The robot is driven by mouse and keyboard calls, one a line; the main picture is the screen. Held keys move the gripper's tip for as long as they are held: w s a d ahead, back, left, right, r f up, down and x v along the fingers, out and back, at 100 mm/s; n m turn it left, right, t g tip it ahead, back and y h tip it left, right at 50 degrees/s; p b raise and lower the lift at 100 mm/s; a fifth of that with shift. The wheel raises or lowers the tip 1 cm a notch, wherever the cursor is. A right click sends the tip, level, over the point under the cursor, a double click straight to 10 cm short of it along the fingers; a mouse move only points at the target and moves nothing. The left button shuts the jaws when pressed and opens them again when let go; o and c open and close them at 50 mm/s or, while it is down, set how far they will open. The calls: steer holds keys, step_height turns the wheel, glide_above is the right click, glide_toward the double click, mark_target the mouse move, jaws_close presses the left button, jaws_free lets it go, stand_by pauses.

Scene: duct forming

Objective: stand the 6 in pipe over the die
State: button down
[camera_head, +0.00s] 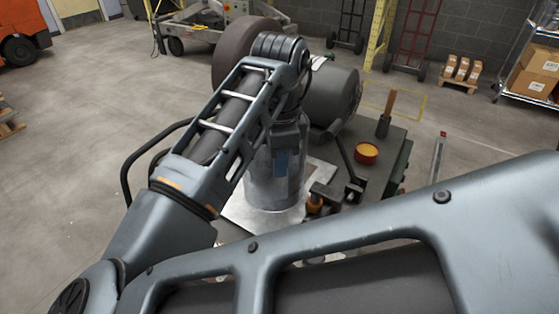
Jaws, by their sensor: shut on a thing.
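The 6 in pipe (272,188) is a shiny grey metal cylinder, standing roughly upright at the middle of the camera_head view. Its lower end is at or just above a bright metal sheet (238,214) on the bench; I cannot tell if it touches. My gripper (289,120) is at the pipe's upper part, below my wrist, and is shut on it. The fingers are mostly hidden by my arm and wrist. No die shows clearly, so I cannot tell whether the pipe is around one.
The dark bench (385,160) holds a large grey motor-like drum (335,97), a yellow-topped red tin (366,152), a wooden-handled tool (386,115) and a black clamp-like part (350,172) close right of the pipe. A black rail (126,180) curves at the left. Open floor lies left.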

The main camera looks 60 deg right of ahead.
steer(key=shift+f, duration=0.15)
steer(key=c, duration=1.2)
jaws_free()
step_height(320, 180, up, 8)
steer(key=shift+f, duration=0.1)
